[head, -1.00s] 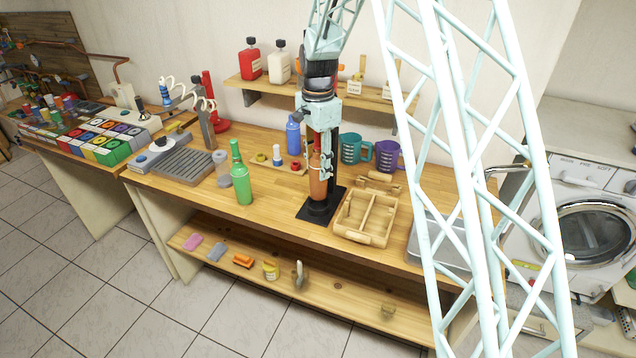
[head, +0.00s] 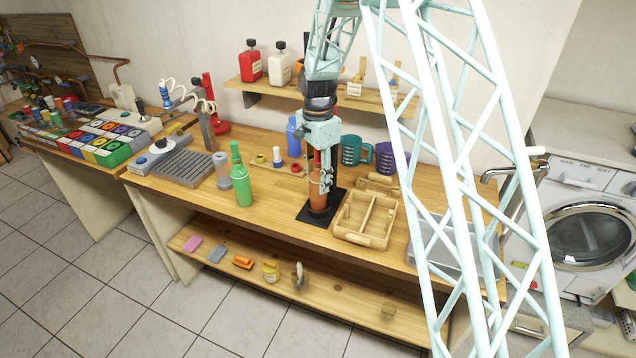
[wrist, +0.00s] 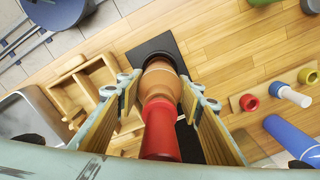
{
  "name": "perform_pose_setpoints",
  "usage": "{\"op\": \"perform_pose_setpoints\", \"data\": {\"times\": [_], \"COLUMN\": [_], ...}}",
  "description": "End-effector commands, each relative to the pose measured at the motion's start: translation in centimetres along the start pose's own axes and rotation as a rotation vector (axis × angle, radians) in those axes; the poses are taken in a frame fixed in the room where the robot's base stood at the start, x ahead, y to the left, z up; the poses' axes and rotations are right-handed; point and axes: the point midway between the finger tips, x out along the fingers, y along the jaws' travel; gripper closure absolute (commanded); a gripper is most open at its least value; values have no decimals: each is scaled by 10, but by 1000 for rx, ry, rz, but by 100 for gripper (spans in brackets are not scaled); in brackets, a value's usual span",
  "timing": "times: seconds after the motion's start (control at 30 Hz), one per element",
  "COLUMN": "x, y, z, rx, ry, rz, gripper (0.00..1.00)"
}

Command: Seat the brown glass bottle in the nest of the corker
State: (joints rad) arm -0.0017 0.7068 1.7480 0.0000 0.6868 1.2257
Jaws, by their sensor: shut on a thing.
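The brown glass bottle (head: 317,199) is upright over the black corker (head: 308,214) on the wooden bench. Its red top (wrist: 162,135) and brown body (wrist: 160,82) show in the wrist view. My gripper (head: 323,184) comes down from above and is shut on the bottle, one finger on each side. It also shows in the wrist view (wrist: 160,98). The bottle's lower end is at the dark nest on the corker's base plate. The nest is mostly hidden by the bottle, so I cannot tell whether the bottle is fully down in it.
A wooden divided tray (head: 366,236) stands close to the right of the corker. A green bottle (head: 241,180) stands to the left. A blue bottle (head: 293,140), a teal mug (head: 351,150) and a purple mug (head: 384,158) stand behind. A wall shelf (head: 290,90) is above.

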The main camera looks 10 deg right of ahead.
Motion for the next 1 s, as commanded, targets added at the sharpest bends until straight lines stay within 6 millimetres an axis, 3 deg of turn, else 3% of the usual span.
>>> {"op": "perform_pose_setpoints", "data": {"times": [0.63, 0.67, 0.7, 0.8, 1.0], "x": [12, 12, 11, 11, 11], "y": [0, 0, 0, 0, 0], "z": [0, 0, 0, 0, 0], "rx": [0, 0, 0, 0, 0], "ry": [0, 0, 0, 0, 0], "rz": [-1, 0, 0, 0, 0], "gripper": [84, 63, 60, 52, 52]}}
